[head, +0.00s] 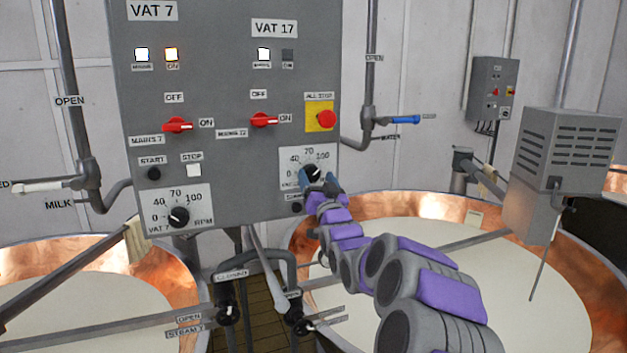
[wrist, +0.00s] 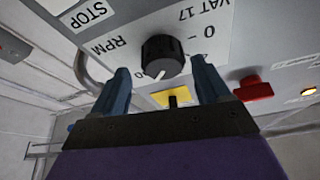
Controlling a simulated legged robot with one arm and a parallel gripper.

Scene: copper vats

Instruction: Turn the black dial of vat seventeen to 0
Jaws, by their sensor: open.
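The black dial of vat seventeen (head: 312,172) sits at the lower right of the grey panel, on a white scale plate with 40, 70 and 100 showing. The dial (wrist: 162,57) also shows in the wrist view, where the panel appears upside down. Its white mark points roughly up the panel, on the side of the high numbers; the exact value cannot be told. My gripper (head: 318,183) is open just in front of the dial and hides part of the plate. In the wrist view, its blue fingers (wrist: 161,75) stand to either side of the dial, with gaps showing.
A red all-stop button (head: 327,119) on a yellow plate is above the dial. Red switches (head: 264,120) and the vat seven dial (head: 179,217) are to its left. The copper vat (head: 420,203) lies below my arm. A pipe with a blue handle (head: 404,120) is at right.

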